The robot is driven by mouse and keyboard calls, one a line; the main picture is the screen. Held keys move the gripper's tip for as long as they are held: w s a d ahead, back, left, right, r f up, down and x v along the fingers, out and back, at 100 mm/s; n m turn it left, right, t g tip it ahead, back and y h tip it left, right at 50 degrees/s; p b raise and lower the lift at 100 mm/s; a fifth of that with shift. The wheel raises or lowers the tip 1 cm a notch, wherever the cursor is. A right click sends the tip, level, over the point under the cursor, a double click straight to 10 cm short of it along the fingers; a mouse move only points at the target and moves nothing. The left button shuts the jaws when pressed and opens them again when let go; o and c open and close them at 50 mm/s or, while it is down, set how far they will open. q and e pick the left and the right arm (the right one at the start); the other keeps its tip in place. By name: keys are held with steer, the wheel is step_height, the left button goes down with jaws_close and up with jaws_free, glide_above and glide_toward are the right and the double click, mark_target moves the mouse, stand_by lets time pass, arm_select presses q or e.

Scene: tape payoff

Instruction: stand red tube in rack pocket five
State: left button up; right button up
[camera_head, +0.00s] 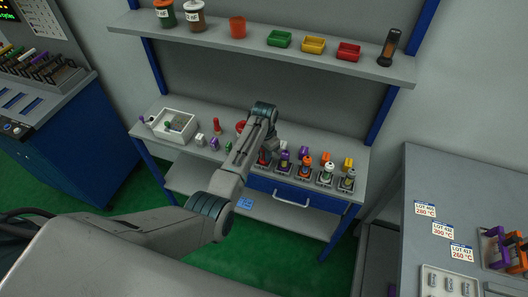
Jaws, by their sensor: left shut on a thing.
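My left gripper (265,153) is at the left end of a row of small stands on the workbench, pointing down. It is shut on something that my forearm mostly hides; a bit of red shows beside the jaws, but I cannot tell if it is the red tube. A small upright red piece (216,125) stands on the bench further left. A rack (497,251) with purple and orange pieces is at the right edge; its pockets are too small to number. My right gripper is not in view.
The workbench (160,106) carries a white box (174,126), small coloured pieces and several stands (326,177). A shelf (235,44) with jars and bins hangs above. A grey table (425,180) with lot labels stands right; a blue cabinet (75,145) stands left.

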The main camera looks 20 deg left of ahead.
arm_select(q)
steer(key=shift+p, duration=0.4)
stand_by(0.3)
steer(key=shift+f+b, duration=0.4)
steer(key=shift+f, duration=0.2)
steer(key=o, duration=0.8)
steer(key=shift+c, duration=0.2)
step_height(320, 180, up, 3)
steer(key=p, duration=0.3)
steer(key=shift+r, duration=4.05)
